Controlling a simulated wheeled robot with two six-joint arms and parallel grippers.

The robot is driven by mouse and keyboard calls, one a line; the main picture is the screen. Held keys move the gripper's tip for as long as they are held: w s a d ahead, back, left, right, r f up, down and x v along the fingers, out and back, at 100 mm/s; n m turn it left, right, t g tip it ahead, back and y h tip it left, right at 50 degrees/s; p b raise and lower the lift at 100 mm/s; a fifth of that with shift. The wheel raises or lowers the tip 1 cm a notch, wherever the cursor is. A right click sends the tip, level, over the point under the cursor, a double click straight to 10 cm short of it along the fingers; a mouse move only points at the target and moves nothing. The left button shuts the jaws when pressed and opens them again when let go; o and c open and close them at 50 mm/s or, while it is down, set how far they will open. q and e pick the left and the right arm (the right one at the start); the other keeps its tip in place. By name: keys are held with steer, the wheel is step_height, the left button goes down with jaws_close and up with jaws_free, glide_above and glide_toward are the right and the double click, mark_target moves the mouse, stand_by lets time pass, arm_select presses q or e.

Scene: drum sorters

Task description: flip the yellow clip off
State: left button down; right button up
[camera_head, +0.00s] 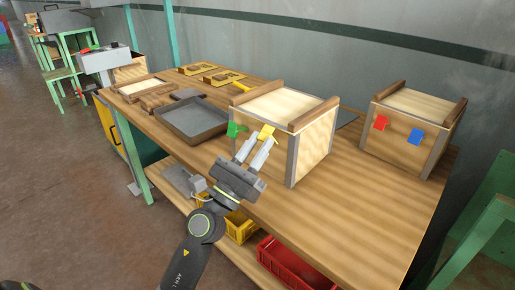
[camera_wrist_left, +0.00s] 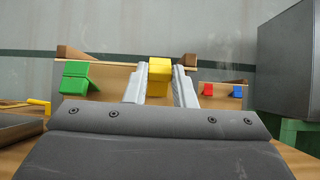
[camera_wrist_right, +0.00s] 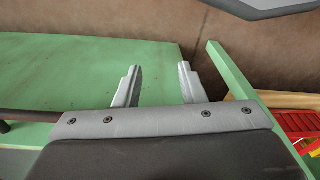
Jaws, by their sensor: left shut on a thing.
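The green clip (camera_head: 236,129) is on the same box, left of the yellow one. It also shows in the left wrist view (camera_wrist_left: 77,74). My right gripper (camera_wrist_right: 161,84) shows only in its own wrist view, with its fingers apart and nothing between them.
A second wooden box (camera_head: 412,130) with a red clip (camera_head: 381,122) and a blue clip (camera_head: 416,136) stands to the right. A grey tray (camera_head: 192,120) lies left of the near box. A red crate (camera_head: 292,268) sits below the tabletop. The front right tabletop is clear.

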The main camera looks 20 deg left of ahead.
stand_by(0.3)
arm_select(q)
steer(key=c, duration=1.2)
jaws_free()
